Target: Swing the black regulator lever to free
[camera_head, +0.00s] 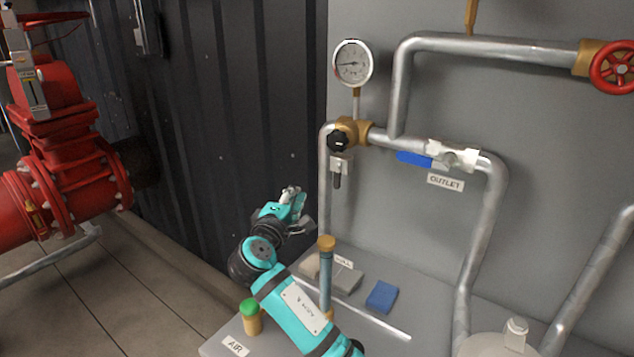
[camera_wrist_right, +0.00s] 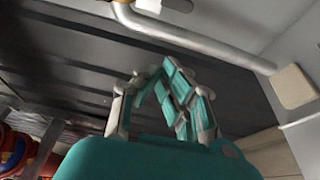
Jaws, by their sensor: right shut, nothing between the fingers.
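A black knob (camera_head: 338,141) sits on a brass fitting (camera_head: 353,130) on the wall pipe. Below it a small black lever (camera_head: 337,181) hangs straight down under a light grey block (camera_head: 341,164); I take this for the regulator lever. My right gripper (camera_head: 291,197) is shut and empty, to the left of and a little below the lever, apart from it in the picture. In the right wrist view its fingers (camera_wrist_right: 166,88) meet at the tips with nothing between them. The lever cannot be made out there. My left gripper is not in view.
A vertical pipe (camera_head: 324,206) runs beside the lever. A gauge (camera_head: 353,63) stands above it, and a blue-handled outlet valve (camera_head: 414,159) is to the right. Below are a brass-capped tube (camera_head: 326,270), a blue block (camera_head: 382,297) and a green-capped fitting (camera_head: 250,316).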

